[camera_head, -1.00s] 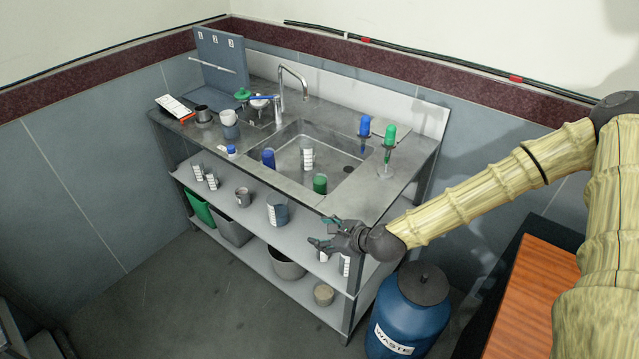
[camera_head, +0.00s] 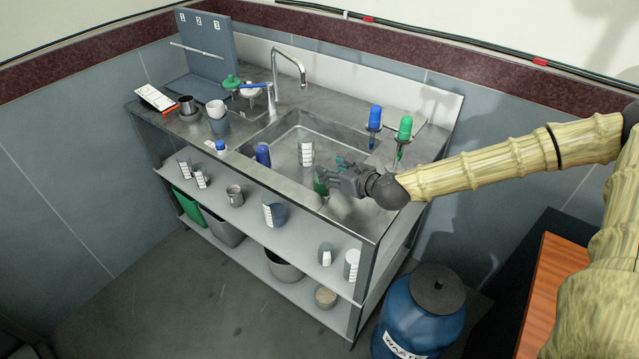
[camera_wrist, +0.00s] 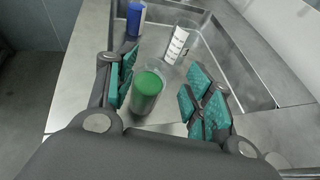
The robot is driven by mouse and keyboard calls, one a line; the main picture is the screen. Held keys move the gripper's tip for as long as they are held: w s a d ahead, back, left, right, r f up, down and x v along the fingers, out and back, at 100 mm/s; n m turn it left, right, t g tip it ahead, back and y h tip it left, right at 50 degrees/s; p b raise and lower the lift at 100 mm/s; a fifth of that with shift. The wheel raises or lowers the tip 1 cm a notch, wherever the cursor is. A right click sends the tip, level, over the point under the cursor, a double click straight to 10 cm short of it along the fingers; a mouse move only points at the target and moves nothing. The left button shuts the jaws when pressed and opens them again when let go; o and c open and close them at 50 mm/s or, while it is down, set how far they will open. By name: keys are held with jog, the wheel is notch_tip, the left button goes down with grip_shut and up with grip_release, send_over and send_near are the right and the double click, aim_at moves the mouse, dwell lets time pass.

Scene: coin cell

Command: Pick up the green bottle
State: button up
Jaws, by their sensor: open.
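The green bottle (camera_wrist: 146,92) stands in the near part of the sink, seen from above in the wrist view. It shows between my open fingers, nearer the left one. Its height relative to the fingertips is hard to tell. My gripper (camera_wrist: 163,92) is open with teal pads, holding nothing.
A blue bottle (camera_head: 263,154) and a clear labelled beaker (camera_head: 306,153) stand in the sink (camera_head: 285,130). The faucet (camera_head: 300,65) rises behind. Several cups stand on the shelf below.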

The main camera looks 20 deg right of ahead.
jog(key=x, duration=0.3)
jog(key=shift+w+f+p, duration=0.2)
jog(key=shift+p, duration=0.15)
jog(key=shift+w+a+p, duration=0.3)
jog(key=shift+w+a, duration=0.05)
jog(key=shift+f+p+x, duration=0.1)
jog(key=shift+p+x, duration=0.4)
jog(key=shift+x, duration=0.65)
jog(key=shift+f+p+x, duration=0.15)
jog(key=shift+p+x, duration=0.3)
jog(key=shift+x, duration=0.7)
jog(key=shift+s+a, duration=0.15)
jog(key=shift+s, duration=0.05)
grip_shut()
